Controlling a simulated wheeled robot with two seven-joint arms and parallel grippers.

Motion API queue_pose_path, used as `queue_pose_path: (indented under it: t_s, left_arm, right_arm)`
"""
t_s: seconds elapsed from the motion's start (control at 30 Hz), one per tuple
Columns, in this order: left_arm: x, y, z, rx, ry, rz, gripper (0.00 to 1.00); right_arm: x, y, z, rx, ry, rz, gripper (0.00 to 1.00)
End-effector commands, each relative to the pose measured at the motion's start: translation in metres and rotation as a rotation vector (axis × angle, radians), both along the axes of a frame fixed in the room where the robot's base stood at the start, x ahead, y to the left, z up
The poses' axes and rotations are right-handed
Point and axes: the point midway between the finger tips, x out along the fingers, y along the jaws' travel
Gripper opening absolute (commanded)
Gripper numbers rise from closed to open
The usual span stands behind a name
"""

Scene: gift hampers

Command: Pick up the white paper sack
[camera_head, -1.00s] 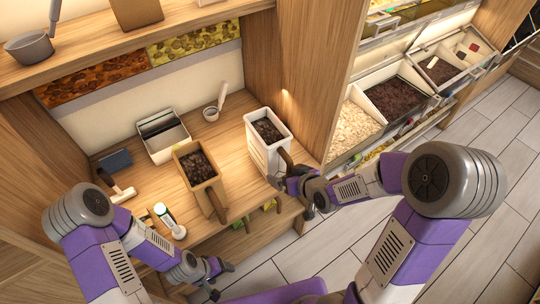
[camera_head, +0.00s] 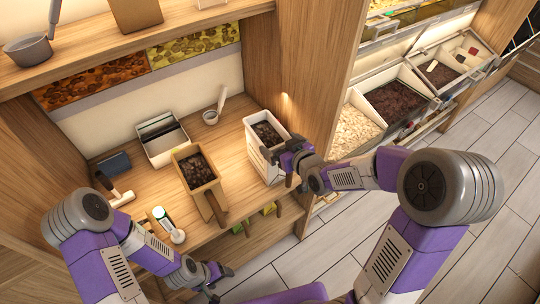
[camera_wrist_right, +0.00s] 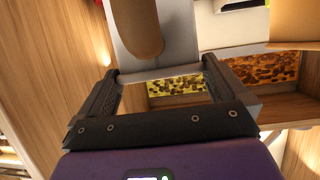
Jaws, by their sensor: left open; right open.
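The white paper sack (camera_head: 257,157) stands upright on the wooden counter, open at the top, with dark contents. My right gripper (camera_head: 280,148) is open at the sack's right front side, near its upper part. In the right wrist view, a pale wall of the sack (camera_wrist_right: 183,45) shows between and beyond the open fingertips (camera_wrist_right: 160,70), with a brown rounded piece (camera_wrist_right: 142,28) in front of it. Whether the fingers touch the sack cannot be told. My left gripper (camera_head: 218,280) is open and empty, low in front of the counter.
A brown paper sack (camera_head: 182,168) with dark contents stands left of the white one. A wooden partition (camera_head: 308,90) rises close to the right.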

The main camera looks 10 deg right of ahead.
Motion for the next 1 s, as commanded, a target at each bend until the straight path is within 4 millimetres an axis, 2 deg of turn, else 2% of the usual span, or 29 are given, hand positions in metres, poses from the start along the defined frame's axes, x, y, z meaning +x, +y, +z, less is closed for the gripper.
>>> queue_pose_path:
  t_s: [0.2,0.3,0.6,0.67,1.0]
  left_arm:
    - [0.0,0.0,-0.004,0.0,0.0,0.0,0.7]
    - [0.0,0.0,-0.004,0.0,0.0,0.0,0.7]
    - [0.0,0.0,-0.004,0.0,0.0,0.0,0.7]
    - [0.0,0.0,-0.004,0.0,0.0,0.0,0.7]
    - [0.0,0.0,-0.004,0.0,0.0,0.0,0.7]
  right_arm:
    - [0.031,0.009,-0.015,-0.001,0.001,0.0,1.0]
    - [0.04,0.012,-0.018,-0.001,0.001,0.0,1.0]
    - [0.044,0.013,-0.019,0.0,0.001,0.0,1.0]
    - [0.044,0.013,-0.019,0.0,0.001,0.0,0.92]
    - [0.043,0.013,-0.019,0.0,0.001,0.0,0.4]
